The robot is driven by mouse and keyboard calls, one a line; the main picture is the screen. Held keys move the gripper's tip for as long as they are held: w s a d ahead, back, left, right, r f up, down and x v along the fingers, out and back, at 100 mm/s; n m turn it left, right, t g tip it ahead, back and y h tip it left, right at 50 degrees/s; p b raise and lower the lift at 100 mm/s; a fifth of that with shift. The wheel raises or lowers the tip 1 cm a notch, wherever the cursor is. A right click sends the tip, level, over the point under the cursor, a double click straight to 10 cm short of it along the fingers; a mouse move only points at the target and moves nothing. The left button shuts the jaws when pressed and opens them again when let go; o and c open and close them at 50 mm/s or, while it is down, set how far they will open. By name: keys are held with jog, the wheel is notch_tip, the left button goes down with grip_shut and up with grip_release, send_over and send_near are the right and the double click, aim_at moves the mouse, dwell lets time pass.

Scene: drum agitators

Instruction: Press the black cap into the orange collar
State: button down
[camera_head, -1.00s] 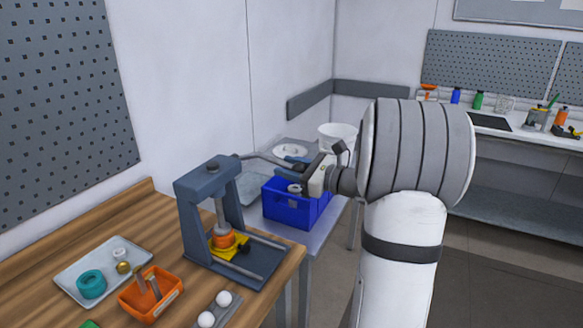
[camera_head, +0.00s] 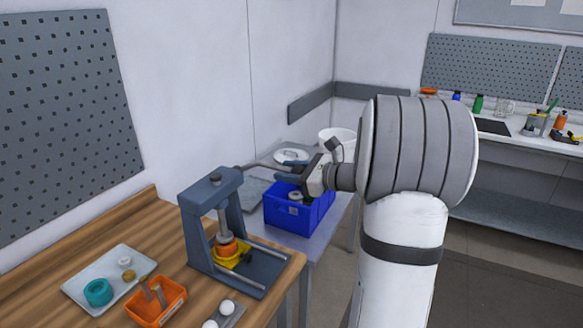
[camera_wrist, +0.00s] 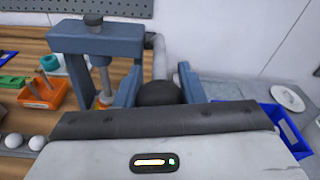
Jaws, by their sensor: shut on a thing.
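A blue-grey bench press (camera_head: 196,225) stands on the wooden table. The orange collar (camera_head: 226,248) sits on a yellow fixture under the press's grey ram (camera_head: 223,222), which is down at it. The black cap cannot be made out; the ram hides the collar's top. My gripper (camera_head: 290,168) is at the far end of the press lever (camera_head: 255,166). In the wrist view my gripper (camera_wrist: 159,88) has its blue fingers on either side of the lever's black ball knob (camera_wrist: 158,94), shut on it. The collar also shows partly in the wrist view (camera_wrist: 104,100).
A tray (camera_head: 78,292) with a teal ring and small parts, an orange bin (camera_head: 152,312) and a holder with white balls (camera_head: 228,318) are left and in front of the press. A blue crate (camera_head: 290,217) stands below my gripper on a grey side table.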

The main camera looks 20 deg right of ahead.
jog(key=r+p, duration=0.1)
jog(key=p, duration=0.1)
jog(key=w+r+g+h+p, duration=0.1)
jog(key=r+p, duration=0.1)
jog(key=a+r+g+h+p, duration=0.1)
jog(key=r+p, duration=0.1)
jog(key=shift+w+a+r, duration=0.1)
jog(key=shift+w+r, duration=0.1)
jog(key=shift+w, duration=0.05)
jog(key=w+a+r+p, duration=0.1)
jog(key=r, duration=0.1)
jog(key=w+a+r, duration=0.1)
jog(key=shift+w+r+p, duration=0.35)
jog(key=shift+w+a+r, duration=0.65)
jog(key=shift+w+a, duration=0.05)
jog(key=shift+w, duration=0.1)
jog(key=c, duration=1.4)
grip_release()
jog(key=o, duration=0.3)
jog(key=shift+w+a+f, duration=0.1)
jog(key=shift+w+f, duration=0.05)
jog(key=shift+w, duration=0.05)
jog(key=shift+o, duration=0.5)
jog(key=shift+s, duration=0.1)
